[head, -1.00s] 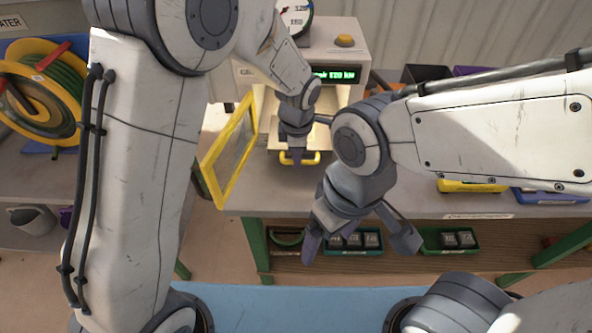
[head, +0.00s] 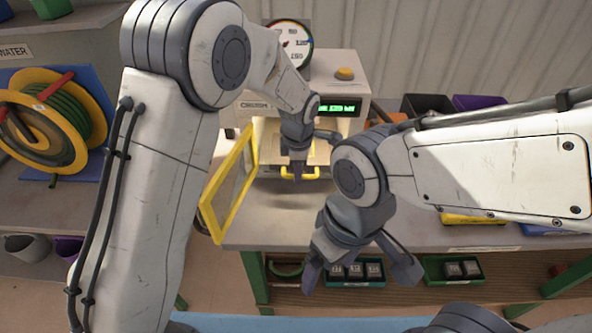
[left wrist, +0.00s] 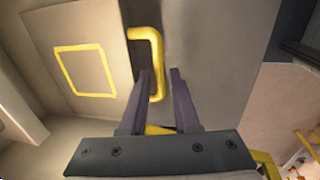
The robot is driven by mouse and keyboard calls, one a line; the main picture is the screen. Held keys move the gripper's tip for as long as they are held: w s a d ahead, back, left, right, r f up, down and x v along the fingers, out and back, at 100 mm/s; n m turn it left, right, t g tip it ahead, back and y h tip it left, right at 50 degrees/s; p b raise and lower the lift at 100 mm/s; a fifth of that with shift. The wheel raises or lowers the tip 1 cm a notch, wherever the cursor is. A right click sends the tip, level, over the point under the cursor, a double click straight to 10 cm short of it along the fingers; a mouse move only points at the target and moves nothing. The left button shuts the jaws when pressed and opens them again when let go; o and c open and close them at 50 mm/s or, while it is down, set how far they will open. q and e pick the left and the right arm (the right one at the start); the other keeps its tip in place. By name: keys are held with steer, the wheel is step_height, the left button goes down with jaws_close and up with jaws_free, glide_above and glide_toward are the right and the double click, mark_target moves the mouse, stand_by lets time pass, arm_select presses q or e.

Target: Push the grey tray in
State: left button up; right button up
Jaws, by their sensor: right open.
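The grey tray (left wrist: 100,35) fills the upper left of the left wrist view, with a yellow square outline on its top and a yellow bar handle (left wrist: 158,60) on its edge. In the head view the handle (head: 313,173) shows at the press opening, and my arm covers most of the tray. My left gripper (head: 297,178) is at the handle. In the left wrist view its fingers (left wrist: 160,72) are apart with part of the handle between them; whether they clamp it is unclear. My right gripper (head: 358,280) is open and empty in front of the bench.
The press (head: 352,88) has a lit green display and a yellow button. Its yellow-framed door (head: 222,195) stands open at the left of the opening. A hose reel (head: 45,130) is at the left. Bins with blocks (head: 355,270) sit on the lower shelf.

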arm_select(q)
step_height(320, 180, up, 10)
steer(key=s+b, duration=0.1)
steer(key=s, duration=0.1)
arm_select(e)
steer(key=shift+f, duration=0.55)
arm_select(q)
steer(key=shift+r, duration=0.1)
arm_select(e)
steer(key=shift+c, duration=0.3)
